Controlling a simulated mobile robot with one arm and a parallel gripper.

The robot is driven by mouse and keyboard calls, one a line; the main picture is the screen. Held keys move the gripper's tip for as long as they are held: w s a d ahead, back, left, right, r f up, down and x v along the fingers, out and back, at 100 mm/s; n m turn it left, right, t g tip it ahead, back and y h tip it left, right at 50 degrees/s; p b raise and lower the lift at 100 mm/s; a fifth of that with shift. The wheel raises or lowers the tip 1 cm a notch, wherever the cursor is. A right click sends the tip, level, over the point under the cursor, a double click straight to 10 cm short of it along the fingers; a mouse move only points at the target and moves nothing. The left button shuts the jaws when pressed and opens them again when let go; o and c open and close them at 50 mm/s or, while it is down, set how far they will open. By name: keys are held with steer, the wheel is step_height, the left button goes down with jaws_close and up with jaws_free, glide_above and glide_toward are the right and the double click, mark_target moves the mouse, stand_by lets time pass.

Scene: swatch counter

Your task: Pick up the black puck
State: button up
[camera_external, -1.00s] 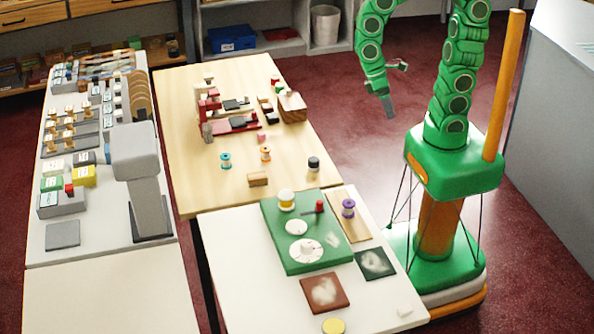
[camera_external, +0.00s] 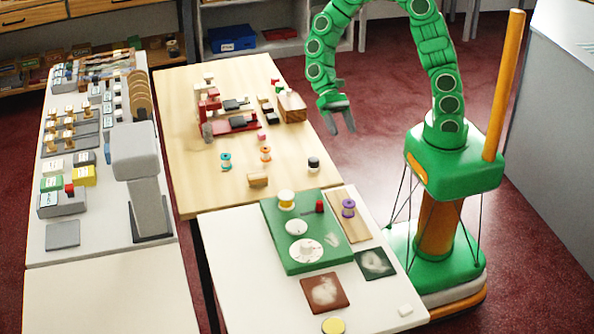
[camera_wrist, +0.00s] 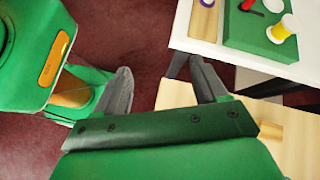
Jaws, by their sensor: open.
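A small round black piece with a pale band (camera_external: 313,164), which looks like the black puck, stands near the right edge of the light wood table (camera_external: 200,185). I cannot make out its details. My gripper (camera_external: 342,128) is open and empty, fingers pointing down, up and to the right of this piece, just off the table's right edge in the picture. In the wrist view my open fingers (camera_wrist: 160,75) are spread over the red floor and the table corner. I do not see the puck in the wrist view.
Teal (camera_external: 226,161) and orange (camera_external: 265,154) spools and a wooden block (camera_external: 258,180) stand left of the dark piece. A red-and-grey device (camera_external: 215,112) stands farther back. A green board (camera_external: 272,235) lies on the white table in front.

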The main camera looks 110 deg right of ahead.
mark_target(314, 164)
steer(key=w+d+f+m+t+y, duration=0.1)
steer(key=d+f+m, duration=0.2)
steer(key=w+d+f+m+t, duration=0.2)
steer(key=d+f, duration=0.2)
steer(key=w+d+f+m+t+y, duration=0.1)
steer(key=w+d+f+m, duration=0.1)
steer(key=d+f+m, duration=0.1)
steer(key=shift+d+f+m+t+y, duration=0.2)
steer(key=shift+d+m+t+y, duration=0.1)
steer(key=shift+d+t, duration=0.1)
steer(key=shift+w+d+f+x, duration=0.1)
steer(key=shift+w+x, duration=0.1)
steer(key=shift+x, duration=1.1)
steer(key=shift+w+d+f+x, duration=0.1)
steer(key=shift+w+x, duration=0.05)
steer(key=shift+x, duration=1.15)
steer(key=shift+w+d+f+x, duration=0.1)
steer(key=shift+w+x, duration=0.1)
steer(key=shift+x, duration=1.15)
steer(key=c, duration=1.1)
